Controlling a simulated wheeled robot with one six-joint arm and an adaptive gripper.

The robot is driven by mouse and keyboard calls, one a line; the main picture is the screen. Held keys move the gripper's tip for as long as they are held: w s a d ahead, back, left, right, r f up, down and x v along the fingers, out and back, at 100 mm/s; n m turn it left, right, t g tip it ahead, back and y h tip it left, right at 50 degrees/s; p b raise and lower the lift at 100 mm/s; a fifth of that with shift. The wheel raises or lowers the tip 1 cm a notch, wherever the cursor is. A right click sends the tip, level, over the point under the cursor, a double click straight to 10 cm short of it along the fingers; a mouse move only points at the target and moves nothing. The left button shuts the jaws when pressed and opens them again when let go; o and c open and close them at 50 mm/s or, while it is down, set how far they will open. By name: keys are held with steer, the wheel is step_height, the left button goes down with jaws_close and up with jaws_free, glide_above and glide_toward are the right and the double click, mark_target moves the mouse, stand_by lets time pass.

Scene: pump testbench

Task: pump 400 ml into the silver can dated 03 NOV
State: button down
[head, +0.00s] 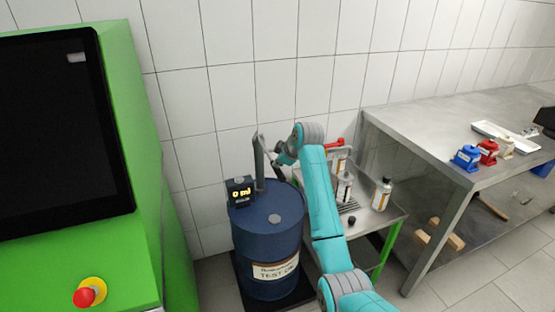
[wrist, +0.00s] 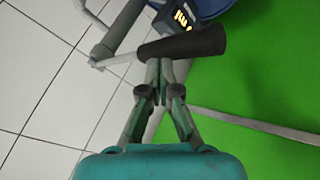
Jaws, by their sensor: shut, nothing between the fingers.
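A blue drum (head: 265,240) labelled TEST OIL carries a hand pump (head: 259,165) and a dark display (head: 240,191) that reads 0 ml. My gripper (head: 279,158) is beside the top of the pump. In the wrist view my gripper's fingers (wrist: 165,70) are shut and empty, right at the pump's black handle grip (wrist: 185,44); I cannot tell whether they touch it. Silver cans stand on the small side table: one in the middle (head: 344,187), one at the right (head: 381,194). Their dates are too small to read.
The small side table (head: 385,222) has a grille and a small dark cap (head: 352,219). A steel workbench (head: 430,130) at the right holds blue, red and beige items and a white tray (head: 505,136). A green cabinet (head: 150,130) with an emergency button (head: 88,293) stands left.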

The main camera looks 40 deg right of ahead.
steer(key=shift+w+d+r, duration=0.1)
steer(key=shift+w+r, duration=0.05)
steer(key=shift+r, duration=1.15)
steer(key=shift+w+r, duration=0.1)
steer(key=shift+r, duration=1.2)
steer(key=r, duration=0.5)
steer(key=shift+w, duration=0.25)
